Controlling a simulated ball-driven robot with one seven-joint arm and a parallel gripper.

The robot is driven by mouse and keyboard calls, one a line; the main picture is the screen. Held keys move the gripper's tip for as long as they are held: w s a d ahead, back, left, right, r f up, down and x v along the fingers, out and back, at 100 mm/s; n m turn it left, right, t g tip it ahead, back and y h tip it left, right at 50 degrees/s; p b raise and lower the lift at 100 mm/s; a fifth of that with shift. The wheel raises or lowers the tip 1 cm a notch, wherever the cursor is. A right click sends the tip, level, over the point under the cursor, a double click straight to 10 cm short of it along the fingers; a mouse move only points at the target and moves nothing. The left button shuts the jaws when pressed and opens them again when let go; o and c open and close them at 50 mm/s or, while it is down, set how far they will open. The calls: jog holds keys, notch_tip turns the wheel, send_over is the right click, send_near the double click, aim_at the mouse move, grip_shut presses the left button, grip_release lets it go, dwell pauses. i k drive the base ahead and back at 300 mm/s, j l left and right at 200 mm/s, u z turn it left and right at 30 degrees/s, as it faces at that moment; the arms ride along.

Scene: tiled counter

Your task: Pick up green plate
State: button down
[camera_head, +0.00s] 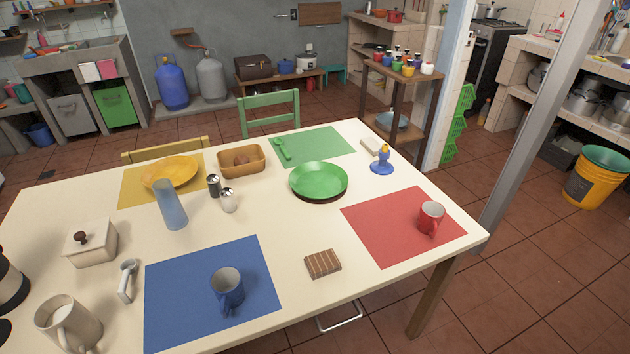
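The green plate (318,181) lies flat on the cream table (300,220), right of the middle and toward the far side. It is empty and fully visible. It sits just in front of the green placemat (325,146), close to or at its near edge. My gripper is not in view, and nothing touches the plate from above.
A blue glass (171,205) stands upright at left.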

aim_at(318, 180)
jog(key=l+u, duration=0.1)
jog(key=u, duration=0.9)
jog(key=l+u, duration=0.35)
jog(key=l, duration=0.2)
jog(key=l+u, duration=0.35)
jog(key=l, duration=0.2)
jog(key=k+l+u, duration=0.1)
jog(key=l+u, duration=0.25)
jog(key=l, duration=0.15)
jog(key=k+l+u, duration=0.2)
jog(key=l+u, duration=0.15)
jog(key=l, duration=0.15)
